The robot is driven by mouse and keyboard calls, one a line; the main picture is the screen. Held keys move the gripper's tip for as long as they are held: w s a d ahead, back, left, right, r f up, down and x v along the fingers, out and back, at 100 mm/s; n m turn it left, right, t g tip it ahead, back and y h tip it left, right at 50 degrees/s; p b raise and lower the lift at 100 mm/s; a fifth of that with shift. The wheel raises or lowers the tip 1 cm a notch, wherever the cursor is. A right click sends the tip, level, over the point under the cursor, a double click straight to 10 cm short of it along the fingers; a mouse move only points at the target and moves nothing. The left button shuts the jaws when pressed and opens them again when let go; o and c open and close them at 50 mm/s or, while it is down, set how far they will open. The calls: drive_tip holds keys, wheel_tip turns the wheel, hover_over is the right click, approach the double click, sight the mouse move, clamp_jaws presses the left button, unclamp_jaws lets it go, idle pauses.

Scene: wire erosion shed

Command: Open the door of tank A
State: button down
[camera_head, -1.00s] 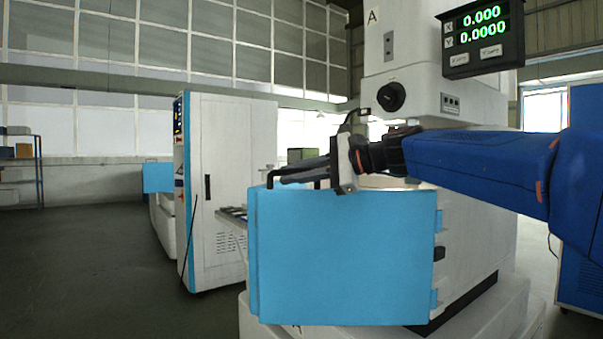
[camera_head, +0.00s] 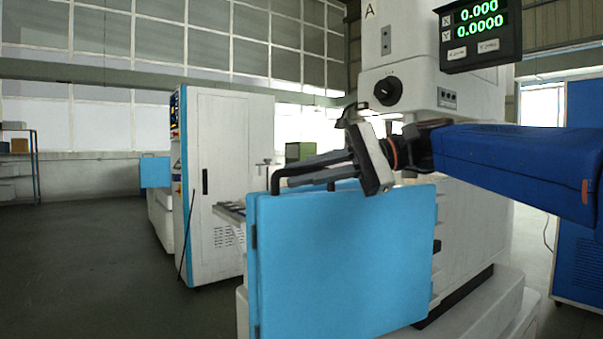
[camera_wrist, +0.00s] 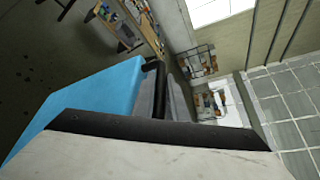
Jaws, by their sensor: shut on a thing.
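The blue tank door (camera_head: 345,260) is on the front of the white machine marked A (camera_head: 369,12). A black bar handle (camera_head: 276,184) stands along the door's top edge. My gripper (camera_head: 296,174) reaches in from the right above the door, and its dark fingers are shut on the handle. In the wrist view the door (camera_wrist: 100,92) lies at left, with the black handle (camera_wrist: 151,73) by the grey fingers (camera_wrist: 172,98). The door's left side looks nearer to me than its right side. The exact finger contact is partly hidden.
A white cabinet (camera_head: 228,150) stands behind at left, with another blue panel (camera_head: 155,172) beyond it. A display (camera_head: 482,33) hangs at upper right above my arm. A blue cabinet (camera_head: 580,255) stands at far right. The floor (camera_head: 80,260) at left is clear.

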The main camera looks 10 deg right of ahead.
drive_tip(key=c, duration=2)
unclamp_jaws()
drive_tip(key=shift+c, duration=0.2)
drive_tip(key=shift+d, duration=0.1)
drive_tip(key=v, duration=1.1)
drive_tip(key=shift+d, duration=0.45)
